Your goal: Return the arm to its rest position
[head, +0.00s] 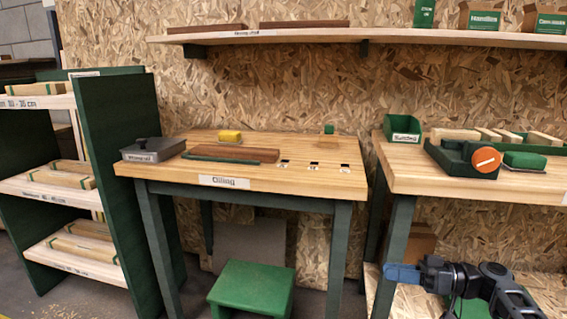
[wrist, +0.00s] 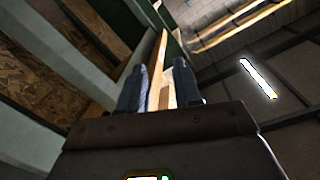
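My gripper (head: 391,272) is at the lower right of the head view, with its blue fingers pointing left. My arm comes in from the lower right corner, folded low.
The oiling bench (head: 310,177) stands in the middle, with a green stool (head: 252,287) under its front. A second bench (head: 420,180) is at the right, close to my arm. Shelving (head: 122,180) with wood packs stands left. A wall shelf (head: 300,37) runs above.

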